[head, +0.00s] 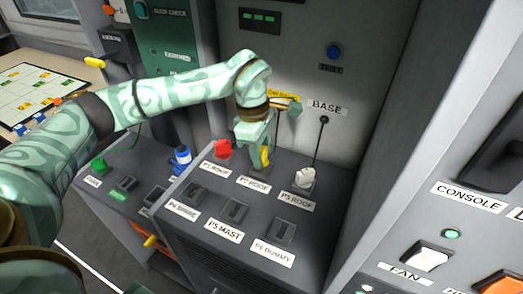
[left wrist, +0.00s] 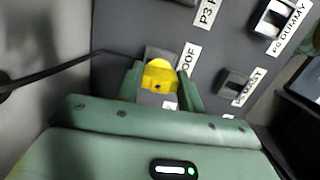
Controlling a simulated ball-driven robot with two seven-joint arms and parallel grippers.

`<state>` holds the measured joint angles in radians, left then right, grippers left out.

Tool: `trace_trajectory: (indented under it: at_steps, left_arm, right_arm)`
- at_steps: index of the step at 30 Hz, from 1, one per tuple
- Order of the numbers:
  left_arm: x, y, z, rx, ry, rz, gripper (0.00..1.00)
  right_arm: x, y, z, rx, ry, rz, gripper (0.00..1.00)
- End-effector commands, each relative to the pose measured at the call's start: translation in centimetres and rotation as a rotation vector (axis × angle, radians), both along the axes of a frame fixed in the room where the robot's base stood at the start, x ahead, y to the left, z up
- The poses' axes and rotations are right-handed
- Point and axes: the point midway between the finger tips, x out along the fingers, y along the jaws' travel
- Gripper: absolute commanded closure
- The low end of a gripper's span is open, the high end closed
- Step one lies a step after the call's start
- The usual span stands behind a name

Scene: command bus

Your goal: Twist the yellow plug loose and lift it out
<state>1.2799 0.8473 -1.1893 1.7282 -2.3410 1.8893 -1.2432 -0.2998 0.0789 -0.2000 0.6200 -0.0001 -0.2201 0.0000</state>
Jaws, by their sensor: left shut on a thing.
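The yellow plug (head: 265,157) is at the P2 socket in the back row of the sloped grey panel (head: 215,232). My left gripper (head: 262,150) reaches down over it and is shut on it. In the left wrist view the yellow plug (left wrist: 159,76) sits between the two green fingers (left wrist: 160,88). I cannot tell whether the plug is still seated in its socket, since its lower end is hidden. My right gripper is not in view.
A red plug (head: 223,149) stands just left and a white plug (head: 304,178) to the right, with a dark cable up to the BASE wall point (head: 324,120). Front sockets such as P5 MAST (head: 235,211) look empty. A console (head: 430,257) stands at right.

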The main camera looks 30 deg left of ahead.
Motion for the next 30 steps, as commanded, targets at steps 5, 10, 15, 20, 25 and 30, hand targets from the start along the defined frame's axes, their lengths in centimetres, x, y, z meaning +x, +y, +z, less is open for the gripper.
trace_trajectory:
  at_steps: [5,10,15,20,25,30]
  left_arm:
    - [0.0,0.0,0.6,0.0,-0.002,0.0,0.89]
    - [0.0,0.0,1.9,0.0,-0.004,0.0,0.89]
    - [0.0,0.0,3.1,0.0,-0.004,0.001,0.89]
    - [0.0,0.0,4.3,0.0,-0.003,-0.001,0.89]
    - [0.0,0.0,5.5,0.0,-0.002,-0.001,0.89]
    - [0.0,0.0,6.1,0.0,-0.001,0.0,0.89]
  right_arm:
    - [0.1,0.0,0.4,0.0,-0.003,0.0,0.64]
    - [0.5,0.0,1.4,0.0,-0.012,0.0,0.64]
    - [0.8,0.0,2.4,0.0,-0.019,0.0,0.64]
    - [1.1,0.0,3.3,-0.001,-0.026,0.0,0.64]
    - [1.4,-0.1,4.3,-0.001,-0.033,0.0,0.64]
    - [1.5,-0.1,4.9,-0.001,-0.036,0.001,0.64]
